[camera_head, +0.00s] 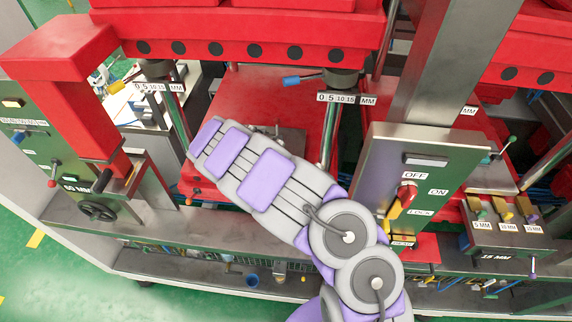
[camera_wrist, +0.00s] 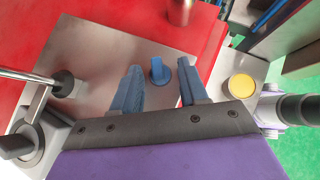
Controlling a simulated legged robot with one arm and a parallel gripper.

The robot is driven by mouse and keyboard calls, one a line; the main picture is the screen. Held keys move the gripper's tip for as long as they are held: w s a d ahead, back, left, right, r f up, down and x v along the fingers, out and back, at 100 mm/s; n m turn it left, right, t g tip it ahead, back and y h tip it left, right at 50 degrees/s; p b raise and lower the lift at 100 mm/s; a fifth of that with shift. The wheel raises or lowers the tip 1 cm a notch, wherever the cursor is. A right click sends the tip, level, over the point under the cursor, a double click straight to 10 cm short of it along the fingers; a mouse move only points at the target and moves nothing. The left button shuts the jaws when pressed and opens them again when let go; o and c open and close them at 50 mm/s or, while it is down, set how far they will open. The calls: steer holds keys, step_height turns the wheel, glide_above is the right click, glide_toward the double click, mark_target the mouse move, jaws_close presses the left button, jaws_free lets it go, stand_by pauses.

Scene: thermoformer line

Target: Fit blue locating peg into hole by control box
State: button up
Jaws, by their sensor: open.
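A small blue peg (camera_wrist: 157,73) is on a grey metal plate (camera_wrist: 105,50) in the wrist view. My gripper (camera_wrist: 160,68) is open, with one blue finger on each side of the peg in the picture. Gaps show between the peg and both fingers, and I cannot tell how far above the plate the fingers are. In the head view my arm covers this spot, and neither peg nor fingers can be made out. The control box (camera_head: 420,160), marked OFF, ON and LOCK, stands right of my arm. I cannot make out the hole by it.
A round yellow part (camera_wrist: 243,88) lies right of my gripper in the wrist view. A rod with a dark knob is at the left. Red press beams (camera_head: 240,30) and metal columns surround my arm. A metal ledge (camera_head: 200,232) runs along the front.

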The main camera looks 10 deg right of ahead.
steer(key=shift+a+r, duration=0.25)
steer(key=shift+a, duration=0.15)
steer(key=v, duration=1.6)
steer(key=shift+a+r, duration=0.15)
steer(key=shift+a, duration=0.05)
